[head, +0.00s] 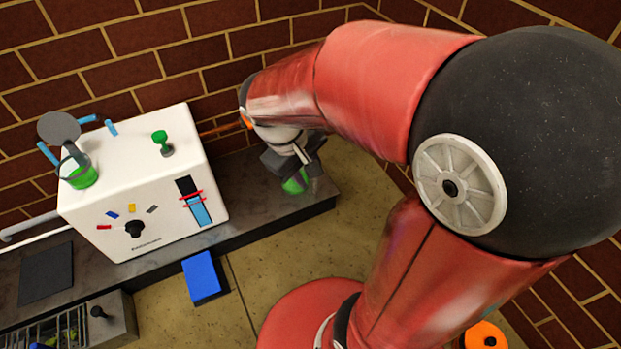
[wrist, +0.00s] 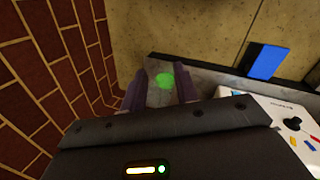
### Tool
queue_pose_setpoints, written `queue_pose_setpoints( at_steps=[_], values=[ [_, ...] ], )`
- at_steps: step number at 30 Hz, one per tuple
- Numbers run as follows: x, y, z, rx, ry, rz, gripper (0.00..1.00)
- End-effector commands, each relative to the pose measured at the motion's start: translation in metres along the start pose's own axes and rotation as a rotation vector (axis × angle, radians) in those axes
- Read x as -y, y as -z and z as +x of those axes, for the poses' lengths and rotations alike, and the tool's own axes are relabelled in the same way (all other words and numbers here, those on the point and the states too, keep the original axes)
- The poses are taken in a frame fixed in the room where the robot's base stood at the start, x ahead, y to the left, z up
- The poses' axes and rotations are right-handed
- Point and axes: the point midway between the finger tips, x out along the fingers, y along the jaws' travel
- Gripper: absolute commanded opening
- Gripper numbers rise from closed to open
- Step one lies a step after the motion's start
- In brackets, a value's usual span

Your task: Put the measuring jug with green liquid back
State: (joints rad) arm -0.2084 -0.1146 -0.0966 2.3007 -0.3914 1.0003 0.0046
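The measuring jug with green liquid (head: 295,184) is at the right end of the grey counter, partly hidden by my gripper (head: 292,160) over it. In the wrist view, the green liquid (wrist: 165,80) shows between the parted fingers of my gripper (wrist: 160,84). The jug's clear wall hardly shows, so I cannot tell whether the fingers press on it or only stand beside it. I also cannot tell whether the jug touches the counter.
A white machine (head: 140,195) stands left on the counter (head: 262,225), with a glass vessel of green liquid (head: 80,176) and a green knob (head: 160,138) on top. A blue block (head: 203,277) is at the counter's front. A brick wall (wrist: 50,60) is close behind the counter.

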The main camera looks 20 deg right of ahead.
Motion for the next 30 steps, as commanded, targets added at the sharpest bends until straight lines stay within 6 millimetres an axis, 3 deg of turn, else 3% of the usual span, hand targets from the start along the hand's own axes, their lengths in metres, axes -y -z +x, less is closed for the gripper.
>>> queue_pose_setpoints(
  at_steps=[3, 10, 16, 26, 30],
  values=[
    [0.005, -0.027, -0.033, -0.154, 0.080, 0.134, 0.30],
    [0.022, -0.065, -0.075, -0.401, 0.190, 0.325, 0.30],
    [0.031, -0.077, -0.089, -0.500, 0.227, 0.392, 0.30],
    [0.032, -0.079, -0.091, -0.509, 0.231, 0.398, 0.30],
    [0.027, -0.080, -0.104, -0.509, 0.230, 0.398, 0.30]
  ],
)
